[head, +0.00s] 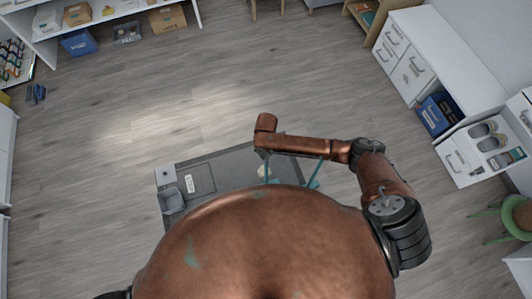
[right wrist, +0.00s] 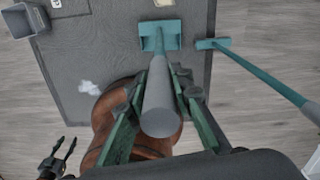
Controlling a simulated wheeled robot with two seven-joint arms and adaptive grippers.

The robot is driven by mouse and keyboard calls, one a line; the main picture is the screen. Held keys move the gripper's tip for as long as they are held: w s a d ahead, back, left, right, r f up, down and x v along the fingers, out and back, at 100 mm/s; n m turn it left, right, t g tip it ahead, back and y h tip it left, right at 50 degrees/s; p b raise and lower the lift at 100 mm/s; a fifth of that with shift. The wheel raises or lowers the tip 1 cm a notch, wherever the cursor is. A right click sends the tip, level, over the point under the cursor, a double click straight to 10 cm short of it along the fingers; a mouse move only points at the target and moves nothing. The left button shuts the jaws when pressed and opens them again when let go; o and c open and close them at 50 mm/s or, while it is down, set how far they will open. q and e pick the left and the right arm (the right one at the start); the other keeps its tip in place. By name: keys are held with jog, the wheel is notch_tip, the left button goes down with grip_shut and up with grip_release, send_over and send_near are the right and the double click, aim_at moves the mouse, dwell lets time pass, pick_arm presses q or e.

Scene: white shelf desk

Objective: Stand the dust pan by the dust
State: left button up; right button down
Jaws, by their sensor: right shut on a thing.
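The dust pan (right wrist: 160,38) has a teal head and a thick grey handle, seen in the right wrist view. My right gripper (right wrist: 157,82) is shut on that handle, and the pan head points down toward the dark mat (right wrist: 185,75). I cannot tell whether the head touches the mat. A small white dust patch (right wrist: 88,87) lies on the mat, left of the handle. In the head view my right gripper (head: 265,150) is above the mat (head: 228,160), seen from behind. My left gripper (right wrist: 64,148) shows dark at the lower left of the right wrist view, fingers apart and empty.
A broom (right wrist: 262,75) with a teal head and long handle slants to the right of the pan. A grey bin (head: 172,198) stands at the mat's left edge. White drawers (head: 403,62) and a green stool (head: 490,222) are at right. Open wood floor lies ahead.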

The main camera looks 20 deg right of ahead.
jog(key=c, duration=1.7)
grip_release()
notch_tip(320, 180, up, 12)
jog(key=shift+r+p, duration=0.15)
jog(key=shift+p, duration=0.95)
